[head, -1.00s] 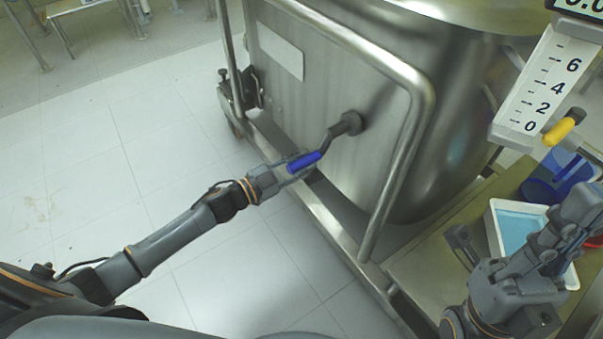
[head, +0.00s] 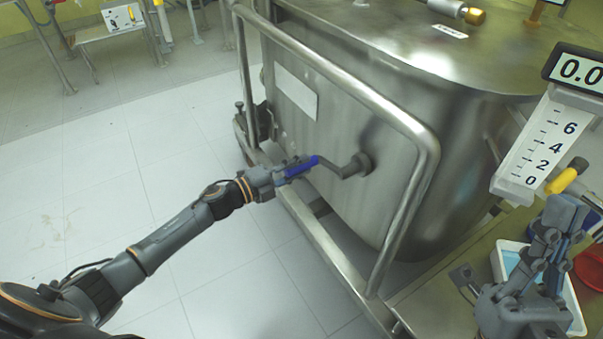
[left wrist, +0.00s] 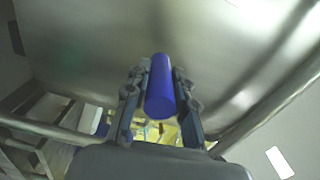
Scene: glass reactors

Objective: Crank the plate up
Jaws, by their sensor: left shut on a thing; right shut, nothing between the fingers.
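The crank (head: 343,169) sticks out of the side of a large steel tank (head: 330,122); its arm points left from the hub. My left gripper (head: 290,172) is shut on the crank's blue handle (head: 303,167). In the left wrist view the blue handle (left wrist: 160,88) lies between both fingers. A white scale (head: 543,140) marked 0, 2, 4, 6 stands at the right, with a yellow pointer (head: 562,181) near 0. The display above (head: 582,72) reads 0.0. My right gripper (head: 562,222) is shut and empty, below the scale. I cannot tell which part is the plate.
A bent steel rail (head: 412,210) runs around the tank's side, close to the crank. A white tray (head: 572,315) and a red object (head: 590,268) are near my right gripper.

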